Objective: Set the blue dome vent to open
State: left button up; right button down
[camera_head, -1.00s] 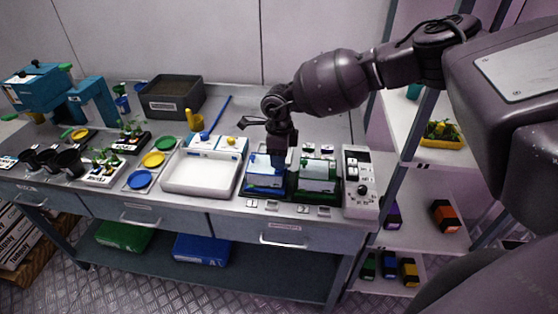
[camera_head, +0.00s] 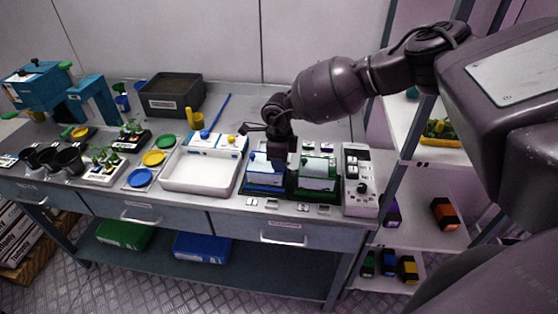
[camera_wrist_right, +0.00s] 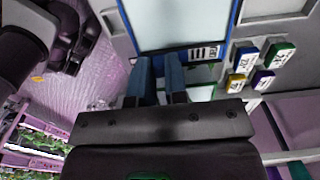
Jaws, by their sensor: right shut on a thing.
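The blue dome (camera_head: 264,180) is a box with a clear pale lid and blue base, on the bench right of the white tray. A small blue knob (camera_head: 253,156) shows at its top left. My right gripper (camera_head: 281,158) points down at the dome's right upper side. In the right wrist view its two blue-grey fingers (camera_wrist_right: 160,75) are close together over the edge of a pale panel with a blue frame (camera_wrist_right: 125,20). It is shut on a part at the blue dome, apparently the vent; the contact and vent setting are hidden. My left gripper is out of view.
A green dome (camera_head: 317,178) stands close on the right, then a control box (camera_head: 360,190) with a knob. A white tray (camera_head: 198,176) is to the left. Small switches and labels lie along the front edge. A shelf stands further right.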

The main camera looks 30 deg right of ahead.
jog(key=shift+w+d+f+b, duration=0.1)
jog(key=shift+w+d+b, duration=0.3)
jog(key=shift+w, duration=0.15)
jog(key=shift+w+d+b, duration=0.25)
jog(key=shift+w+b, duration=0.15)
jog(key=shift+w, duration=0.15)
jog(key=shift+w+d, duration=0.4)
jog(key=shift+w, duration=0.1)
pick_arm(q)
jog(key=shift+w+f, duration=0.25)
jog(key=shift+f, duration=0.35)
pick_arm(e)
jog(key=c, duration=1.1)
grip_release()
jog(key=shift+r, duration=0.2)
pick_arm(q)
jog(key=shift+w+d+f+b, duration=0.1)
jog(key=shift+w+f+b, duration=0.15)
jog(key=shift+b, duration=0.4)
pick_arm(e)
notch_tip(320, 180, up, 11)
jog(key=shift+f, duration=0.15)
